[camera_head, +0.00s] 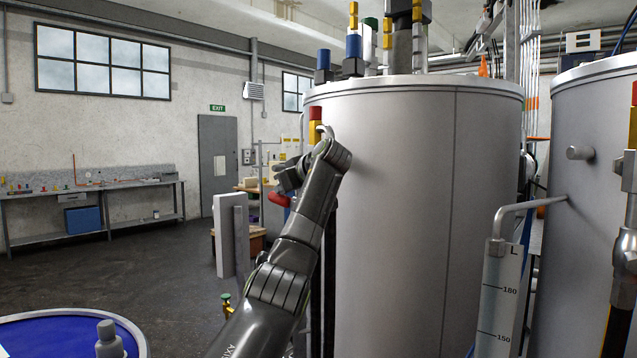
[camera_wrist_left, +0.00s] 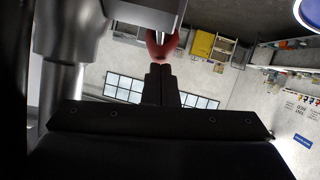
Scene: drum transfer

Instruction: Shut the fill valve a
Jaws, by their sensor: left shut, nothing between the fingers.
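A red valve handle (camera_head: 278,199) shows just below and left of my left gripper, beside the large grey tank (camera_head: 420,200). No label for fill valve a is readable on it. My left gripper (camera_head: 284,177) is shut and empty, close to the handle. In the left wrist view the shut fingers of my left gripper (camera_wrist_left: 160,70) point at the red handle (camera_wrist_left: 163,45). The handle shows right at the fingertips; I cannot tell whether they touch. Part of the valve is hidden by my wrist in the head view. My right gripper is not in view.
A flat grey panel (camera_head: 230,235) stands left of my left arm. A blue-topped drum (camera_head: 60,335) is at the lower left. A second tank (camera_head: 590,170) and a level gauge (camera_head: 498,300) are at the right.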

